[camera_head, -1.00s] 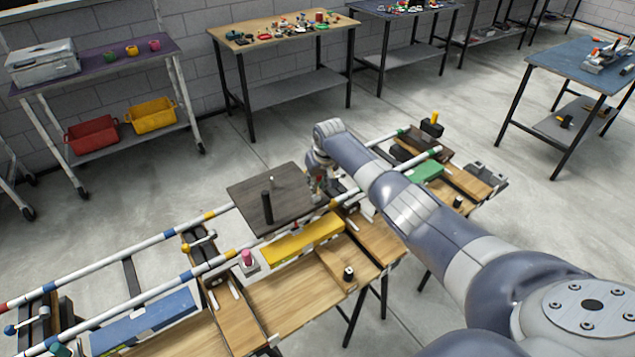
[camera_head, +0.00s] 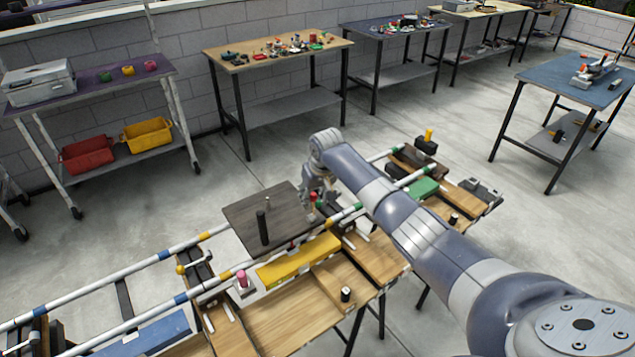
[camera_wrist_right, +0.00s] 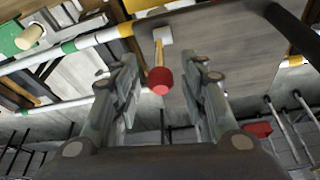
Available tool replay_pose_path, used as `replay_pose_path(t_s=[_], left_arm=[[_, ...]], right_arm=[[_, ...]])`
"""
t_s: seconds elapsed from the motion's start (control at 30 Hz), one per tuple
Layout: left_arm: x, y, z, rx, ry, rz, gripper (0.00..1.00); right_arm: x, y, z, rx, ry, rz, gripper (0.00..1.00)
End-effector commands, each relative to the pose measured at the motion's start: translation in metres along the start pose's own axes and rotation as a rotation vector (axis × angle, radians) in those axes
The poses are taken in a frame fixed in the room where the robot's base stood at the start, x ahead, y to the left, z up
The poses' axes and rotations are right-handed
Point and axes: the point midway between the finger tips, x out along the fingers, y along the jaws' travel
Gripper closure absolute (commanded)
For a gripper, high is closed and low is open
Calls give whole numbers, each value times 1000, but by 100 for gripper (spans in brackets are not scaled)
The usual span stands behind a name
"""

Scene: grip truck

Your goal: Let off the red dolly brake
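The dolly is a dark flat board (camera_head: 240,213) with a black post (camera_head: 262,228), sitting on the white striped rails. In the right wrist view, its brake is a yellow lever (camera_wrist_right: 158,55) with a round red knob (camera_wrist_right: 160,81), mounted on a pale block. My right gripper (camera_wrist_right: 163,80) is open, with one finger on each side of the knob in that view and clear gaps at both sides. In the head view, my right gripper (camera_head: 317,203) is at the board's right edge and partly hides the brake. My left gripper is not in view.
A yellow block (camera_head: 300,258), a pink knob (camera_head: 241,278) and a green block (camera_head: 423,188) are along the rails. Tables and a cart (camera_head: 90,88) stand farther back, with bare floor between.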

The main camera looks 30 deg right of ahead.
Motion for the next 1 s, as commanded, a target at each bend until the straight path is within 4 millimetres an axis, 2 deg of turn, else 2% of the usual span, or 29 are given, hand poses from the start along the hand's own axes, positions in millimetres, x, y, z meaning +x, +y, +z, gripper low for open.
replay_pose_path(t_s=[0.3,0.5,0.67,1.0], left_arm=[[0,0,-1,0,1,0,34],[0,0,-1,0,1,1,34],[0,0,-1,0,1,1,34],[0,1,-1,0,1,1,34]], right_arm=[[-51,0,-1,-1,3,0,60],[-75,-1,-1,0,1,-1,60],[-82,0,0,0,0,0,60],[-82,0,0,0,0,0,60]])
